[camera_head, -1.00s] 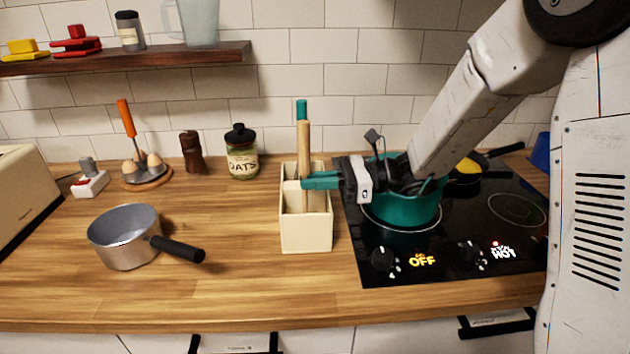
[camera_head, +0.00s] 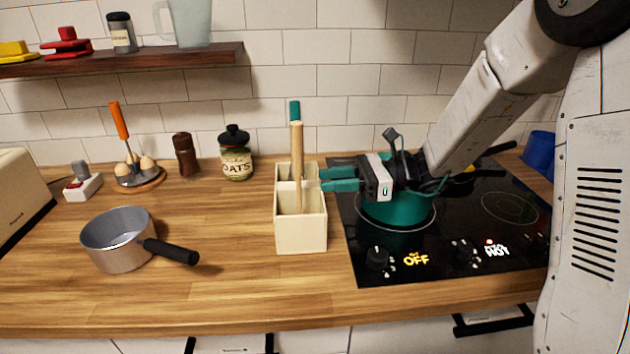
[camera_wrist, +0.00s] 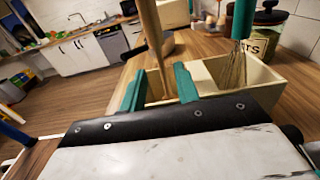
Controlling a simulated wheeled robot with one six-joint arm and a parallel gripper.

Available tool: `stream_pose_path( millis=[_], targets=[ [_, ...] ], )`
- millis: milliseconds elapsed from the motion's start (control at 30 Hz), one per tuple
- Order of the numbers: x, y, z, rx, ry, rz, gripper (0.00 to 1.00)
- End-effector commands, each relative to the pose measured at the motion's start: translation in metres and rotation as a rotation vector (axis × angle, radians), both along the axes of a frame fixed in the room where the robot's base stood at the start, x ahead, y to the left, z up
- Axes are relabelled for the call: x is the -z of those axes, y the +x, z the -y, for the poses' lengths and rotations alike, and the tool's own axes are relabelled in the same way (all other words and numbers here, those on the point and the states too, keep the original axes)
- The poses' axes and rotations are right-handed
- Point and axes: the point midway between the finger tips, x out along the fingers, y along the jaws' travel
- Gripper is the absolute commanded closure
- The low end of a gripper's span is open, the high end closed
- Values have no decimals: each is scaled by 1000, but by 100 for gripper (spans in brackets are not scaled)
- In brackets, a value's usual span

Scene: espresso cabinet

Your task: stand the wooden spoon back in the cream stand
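The wooden spoon (camera_head: 297,155) stands nearly upright in the front compartment of the cream stand (camera_head: 301,236). Its pale shaft also shows in the wrist view (camera_wrist: 150,35), beyond and between my fingertips; its lower end is hidden in the stand. A whisk (camera_wrist: 233,68) with a teal handle stands in the other compartment; its handle (camera_head: 295,111) shows behind the spoon in the head view. My gripper (camera_head: 328,180) is open and empty, just right of the stand, with its two teal fingers apart and clear of the spoon.
A teal pot (camera_head: 395,211) sits on the black hob (camera_head: 450,240) under my wrist; the hob displays read OFF and HOT. A grey saucepan (camera_head: 118,248) is at left. The counter between saucepan and stand is clear.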

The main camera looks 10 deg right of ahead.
Motion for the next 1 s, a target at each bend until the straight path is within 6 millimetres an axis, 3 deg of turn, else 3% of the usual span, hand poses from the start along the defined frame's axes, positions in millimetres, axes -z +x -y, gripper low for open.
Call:
stream_pose_path(
  millis=[200, 433, 533, 667, 767, 1000],
  targets=[
    [-1, -1, 23, 0, 0, 0, 68],
    [-2, -3, 25, -8, -7, 7, 68],
    [-9, -15, 22, -42, -45, 46, 68],
    [-24, -58, 16, -163, -175, 180, 68],
    [-33, -106, 18, -303, -327, 335, 68],
    [-35, -200, 51, -635, -692, 717, 68]
  ],
)
